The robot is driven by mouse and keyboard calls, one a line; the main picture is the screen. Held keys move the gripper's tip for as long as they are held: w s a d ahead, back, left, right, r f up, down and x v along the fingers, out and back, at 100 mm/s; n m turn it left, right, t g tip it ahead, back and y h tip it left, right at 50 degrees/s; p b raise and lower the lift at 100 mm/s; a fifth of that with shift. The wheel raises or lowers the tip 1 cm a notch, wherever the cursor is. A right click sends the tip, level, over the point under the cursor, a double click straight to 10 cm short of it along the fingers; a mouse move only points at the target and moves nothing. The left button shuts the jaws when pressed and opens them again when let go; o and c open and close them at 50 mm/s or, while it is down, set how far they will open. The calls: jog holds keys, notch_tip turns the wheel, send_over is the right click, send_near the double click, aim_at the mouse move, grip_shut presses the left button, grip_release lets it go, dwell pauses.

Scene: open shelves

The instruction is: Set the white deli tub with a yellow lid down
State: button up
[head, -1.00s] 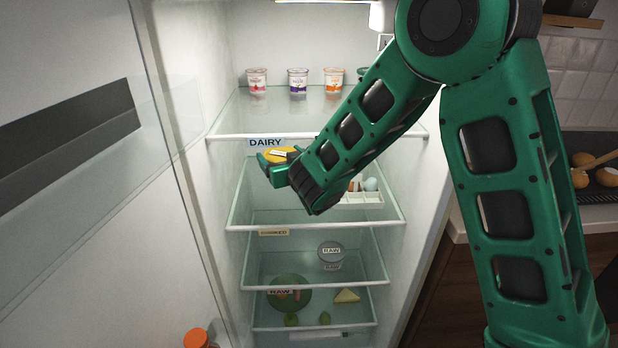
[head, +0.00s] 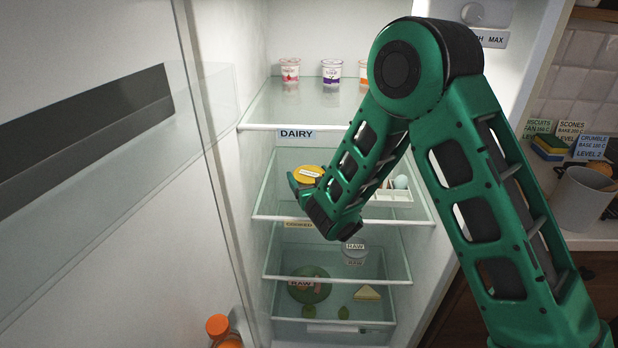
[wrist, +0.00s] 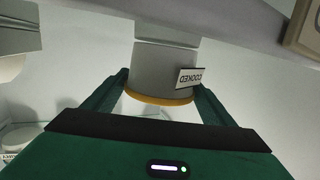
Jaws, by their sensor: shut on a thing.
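The white deli tub with a yellow lid (head: 307,174) is inside the fridge, over the shelf (head: 345,219) with the yellow COOKED label on its front edge. In the wrist view the tub (wrist: 163,68) is between the two green fingers, with a COOKED label on its side. My gripper (head: 298,190) is shut on it, also in the wrist view (wrist: 160,84). My gripper and forearm hide part of the tub and shelf. I cannot tell whether the tub's base touches the shelf.
An egg holder (head: 392,195) stands right of my gripper on the same shelf. The DAIRY shelf (head: 258,127) above holds several small pots. A RAW tub (head: 354,255) and a green bowl (head: 310,291) sit lower. The open fridge door (head: 90,230) is on the left.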

dwell(0.3)
jog(key=o, duration=1.3)
jog(key=v, duration=1.1)
jog(key=shift+s+d+r, duration=0.15)
jog(key=shift+s, duration=0.25)
jog(key=shift+s, duration=0.1)
